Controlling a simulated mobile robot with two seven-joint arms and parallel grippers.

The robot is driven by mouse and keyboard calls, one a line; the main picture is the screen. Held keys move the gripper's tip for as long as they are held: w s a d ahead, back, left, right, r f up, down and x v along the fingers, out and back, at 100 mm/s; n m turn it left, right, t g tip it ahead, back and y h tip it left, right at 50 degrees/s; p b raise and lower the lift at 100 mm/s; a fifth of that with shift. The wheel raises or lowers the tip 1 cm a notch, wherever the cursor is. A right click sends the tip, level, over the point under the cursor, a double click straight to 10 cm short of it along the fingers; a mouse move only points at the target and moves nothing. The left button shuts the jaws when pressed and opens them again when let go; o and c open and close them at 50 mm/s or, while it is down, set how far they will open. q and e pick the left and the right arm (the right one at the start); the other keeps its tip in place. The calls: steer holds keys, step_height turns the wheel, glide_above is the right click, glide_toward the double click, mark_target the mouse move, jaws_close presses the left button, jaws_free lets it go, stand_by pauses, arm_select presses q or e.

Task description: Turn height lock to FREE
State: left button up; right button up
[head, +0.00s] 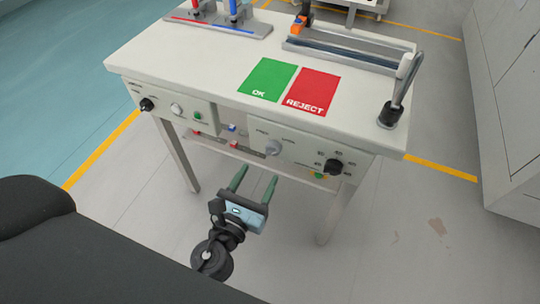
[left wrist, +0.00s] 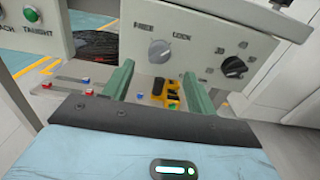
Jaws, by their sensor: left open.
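The height lock is a grey round knob (head: 273,147) on the front panel of the white workbench. In the left wrist view the knob (left wrist: 159,50) sits below the printed words FREE and LOCK, near the top middle. I cannot tell for sure which word its mark faces. My left gripper (head: 259,172) is open and empty, with green fingers pointing toward the bench front, below and short of the knob. In the left wrist view the left gripper's fingers (left wrist: 158,72) stand apart, with the knob beyond them. My right gripper is not in view.
A black knob (head: 333,166) is right of the grey knob on the same panel. Another panel (head: 174,108) with a black knob and buttons is at left. The bench top holds OK (head: 268,76) and REJECT mats. A lever (head: 399,90) stands at the right corner.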

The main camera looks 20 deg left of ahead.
mark_target(271, 153)
arm_select(q)
steer(key=shift+w+d+p, duration=0.1)
steer(key=shift+w+p, duration=0.45)
steer(key=shift+w, duration=3.3)
steer(key=c, duration=1)
